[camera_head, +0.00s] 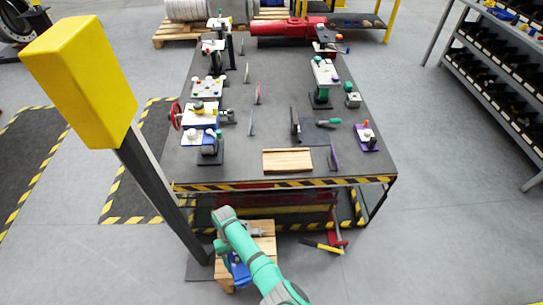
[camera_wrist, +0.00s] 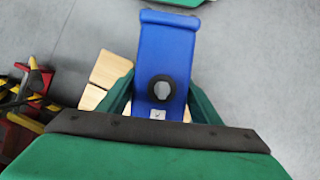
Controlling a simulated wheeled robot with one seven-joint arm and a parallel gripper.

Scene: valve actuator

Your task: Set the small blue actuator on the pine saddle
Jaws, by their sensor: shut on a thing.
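The small blue actuator (camera_wrist: 165,50) is between the green fingers of my gripper (camera_wrist: 160,103) in the wrist view. It has a dark ring with a pale centre near its lower end. In the head view the blue actuator (camera_head: 239,273) shows low at the bottom, partly hidden by my green arm. My gripper (camera_head: 228,258) is shut on it there, beside or over a wooden stand (camera_head: 264,244) in front of the table. A pine block with lengthwise lines (camera_head: 287,160), which looks like the pine saddle, lies bare near the table's front edge, apart from my gripper.
The dark table (camera_head: 240,172) has a striped front edge. An upright purple plate (camera_head: 334,154) stands right of the pine block, a blue-topped fixture (camera_head: 209,150) left. A yellow-topped post (camera_head: 85,80) leans across the left. A yellow-handled tool (camera_head: 321,246) lies right of the stand.

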